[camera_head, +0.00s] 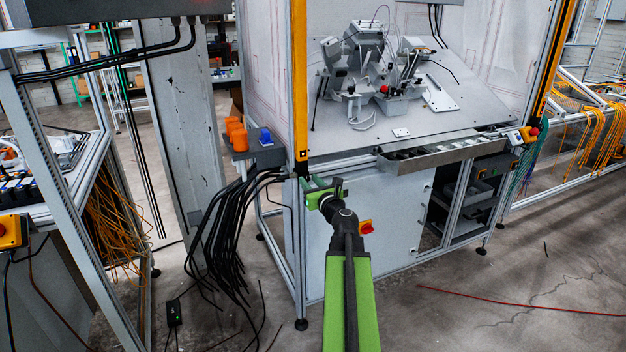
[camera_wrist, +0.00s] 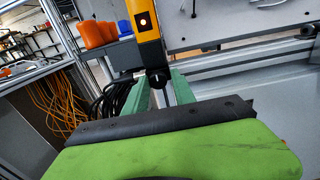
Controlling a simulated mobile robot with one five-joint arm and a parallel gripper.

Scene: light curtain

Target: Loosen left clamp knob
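The left light curtain bar (camera_head: 300,80) is yellow and upright on the left post of the workstation. Its lower end (camera_wrist: 144,25), with a lit indicator, shows in the wrist view. A dark clamp knob (camera_wrist: 157,76) sits just below that end. In the head view this spot is small and dark, partly behind my gripper. My gripper (camera_head: 309,187) is at the post, at the bar's foot. In the wrist view its two green fingers (camera_wrist: 162,88) stand apart, with the knob between their tips in the picture. I cannot tell whether they touch it.
Orange bins (camera_head: 236,133) and a blue item (camera_head: 266,136) stand on a side shelf left of the post. Black cables (camera_head: 232,225) hang beneath it. A metal tray (camera_head: 445,155) juts from the table front. A red rotary switch (camera_head: 366,227) is on the cabinet. Floor to the right is mostly clear.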

